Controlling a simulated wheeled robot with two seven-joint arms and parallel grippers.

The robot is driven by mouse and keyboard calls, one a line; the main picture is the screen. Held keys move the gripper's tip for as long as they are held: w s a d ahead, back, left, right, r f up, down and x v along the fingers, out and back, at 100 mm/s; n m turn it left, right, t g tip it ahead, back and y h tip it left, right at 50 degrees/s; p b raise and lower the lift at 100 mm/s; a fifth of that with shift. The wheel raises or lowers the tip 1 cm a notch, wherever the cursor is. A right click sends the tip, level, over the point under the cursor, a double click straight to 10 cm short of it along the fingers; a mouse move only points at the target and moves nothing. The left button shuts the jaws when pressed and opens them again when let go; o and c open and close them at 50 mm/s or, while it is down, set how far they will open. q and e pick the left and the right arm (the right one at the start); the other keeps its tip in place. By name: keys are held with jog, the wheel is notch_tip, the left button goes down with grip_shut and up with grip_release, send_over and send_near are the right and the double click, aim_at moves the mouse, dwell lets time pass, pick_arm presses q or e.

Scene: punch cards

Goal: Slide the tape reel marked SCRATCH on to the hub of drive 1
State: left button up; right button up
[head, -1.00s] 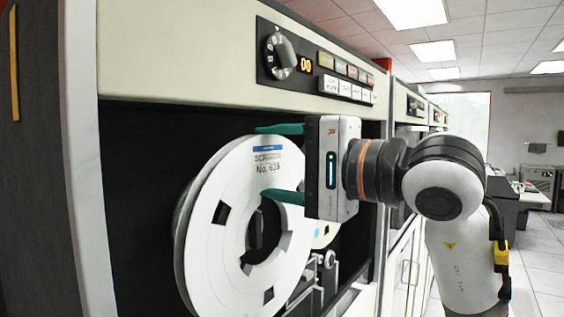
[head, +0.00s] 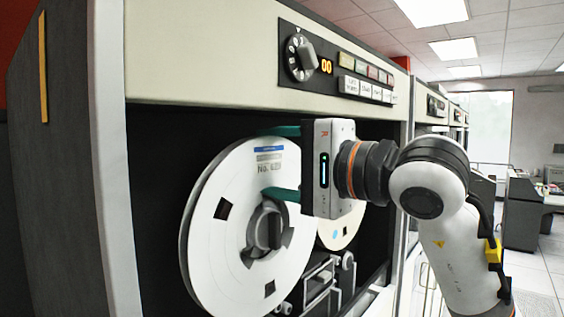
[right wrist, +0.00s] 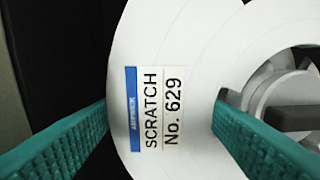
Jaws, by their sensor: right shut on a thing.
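The white tape reel (head: 215,245) is upright in the dark recess of the nearest drive. In the right wrist view its label (right wrist: 160,105) reads SCRATCH No. 629. My right gripper (head: 265,162) is shut on the reel's upper rim band, one green finger at the outer edge and one at the centre opening. The drive's grey hub (head: 268,228) with a dark handle shows within the reel's centre opening, and in the right wrist view the hub (right wrist: 290,90) is at the right. How deep the reel sits on it cannot be told. My left gripper is not in view.
A second, smaller-looking reel (head: 340,228) is behind my right gripper, partly hidden. Tape-path parts (head: 325,280) sit below. The cabinet's cream panel (head: 200,60) overhangs the recess, with a knob (head: 302,58) and buttons (head: 365,88). Open floor lies at the right.

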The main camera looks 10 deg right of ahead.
jog(key=shift+x, duration=0.8)
jog(key=o, duration=1.5)
jog(key=shift+r, duration=0.1)
jog(key=shift+c, duration=1.3)
jog(key=shift+s+d, duration=0.25)
jog(key=shift+s, duration=0.15)
jog(key=b+v, duration=0.3)
jog(key=v, duration=0.6)
